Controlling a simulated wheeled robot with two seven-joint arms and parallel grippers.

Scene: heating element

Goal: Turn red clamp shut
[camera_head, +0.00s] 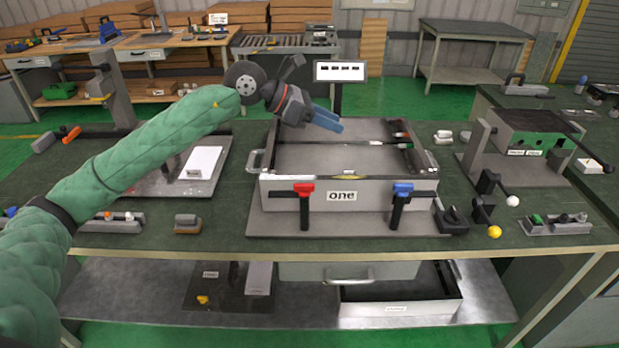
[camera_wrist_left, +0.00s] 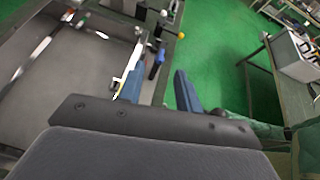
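The red clamp (camera_head: 304,190) is on the left of the front face of the grey box labelled "one" (camera_head: 342,206). It has a red top and a black arm hanging down the box front. A matching blue clamp (camera_head: 403,190) is to its right, and a blue part that looks like it shows in the left wrist view (camera_wrist_left: 158,52). My left gripper (camera_head: 326,118) is above the back part of the box, well above and behind the red clamp. Its two blue fingers (camera_wrist_left: 158,82) are apart with nothing between them. I cannot make out the red clamp in the left wrist view.
The box stands on a grey plate on the green-topped bench (camera_head: 210,228). A small display (camera_head: 339,71) stands behind it. A machine with levers (camera_head: 520,140) is on the right. The bench front edge is mostly clear.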

